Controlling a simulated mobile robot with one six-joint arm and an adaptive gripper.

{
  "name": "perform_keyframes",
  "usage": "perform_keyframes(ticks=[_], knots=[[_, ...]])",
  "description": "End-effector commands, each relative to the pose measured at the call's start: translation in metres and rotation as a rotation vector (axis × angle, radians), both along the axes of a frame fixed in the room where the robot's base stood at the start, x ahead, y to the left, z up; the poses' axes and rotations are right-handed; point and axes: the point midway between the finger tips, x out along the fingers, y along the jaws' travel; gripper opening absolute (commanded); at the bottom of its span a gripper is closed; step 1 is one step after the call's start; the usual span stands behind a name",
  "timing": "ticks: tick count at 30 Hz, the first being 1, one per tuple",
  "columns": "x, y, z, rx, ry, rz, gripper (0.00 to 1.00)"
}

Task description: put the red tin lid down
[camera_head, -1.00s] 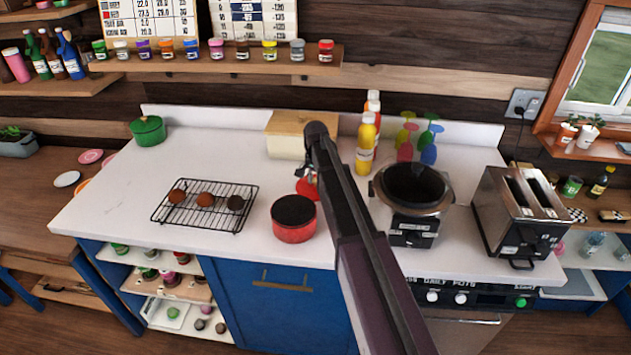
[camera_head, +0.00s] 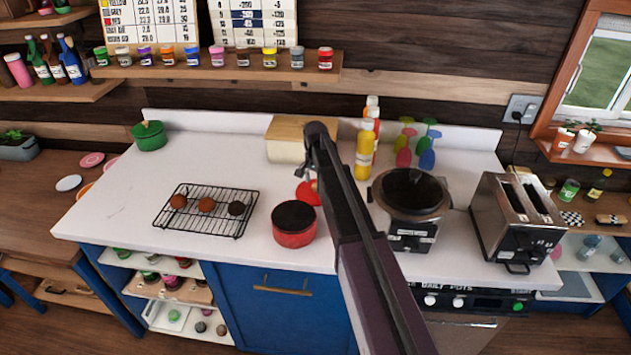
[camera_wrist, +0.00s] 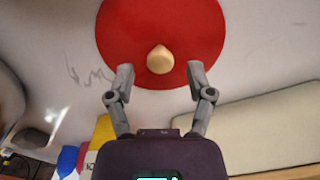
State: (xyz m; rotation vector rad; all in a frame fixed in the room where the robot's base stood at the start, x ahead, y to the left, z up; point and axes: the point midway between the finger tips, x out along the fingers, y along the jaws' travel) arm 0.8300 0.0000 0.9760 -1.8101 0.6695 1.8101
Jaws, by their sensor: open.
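The red tin lid (camera_wrist: 205,40) lies flat on the white counter, with its pale round knob (camera_wrist: 160,60) facing up. In the head view the lid (camera_head: 308,192) is partly hidden behind my arm, just behind the red tin (camera_head: 294,226). The tin stands upright with a dark open top. My gripper (camera_wrist: 160,84) is open, its two fingers apart on either side of the knob and not touching it.
A black wire rack (camera_head: 207,211) with three round items is to the left. A slow cooker (camera_head: 408,240) and a toaster (camera_head: 515,225) stand to the right.

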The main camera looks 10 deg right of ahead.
Motion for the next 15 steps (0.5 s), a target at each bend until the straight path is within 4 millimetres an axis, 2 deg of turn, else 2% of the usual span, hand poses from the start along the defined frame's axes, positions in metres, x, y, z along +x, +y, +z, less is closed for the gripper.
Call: perform_keyframes(ticks=[1, 15], knots=[[0.0, 0.0, 0.009, 0.0, 0.0, 0.0, 0.68], [0.0, 0.0, 0.049, 0.0, 0.0, 0.0, 0.68]])
